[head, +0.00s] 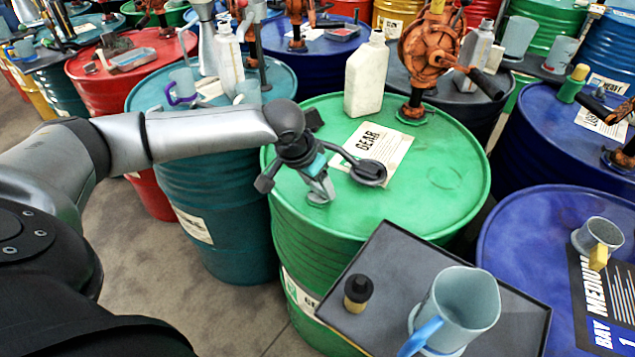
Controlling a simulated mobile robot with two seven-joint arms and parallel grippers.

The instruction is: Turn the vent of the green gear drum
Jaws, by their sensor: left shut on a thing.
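The green gear drum (445,195) stands in the middle of the head view, with a cream GEAR label (397,150) on its lid. My left arm reaches in from the left over the lid's near left edge. My left gripper (319,188) points down there, shut on the vent (319,198). The vent is mostly hidden by the gripper, and its turn angle cannot be made out. My right gripper is not in view.
A white jug (367,75) and an orange hand pump (430,50) stand at the lid's back. Teal (215,220) and blue (520,230) drums flank the green drum.

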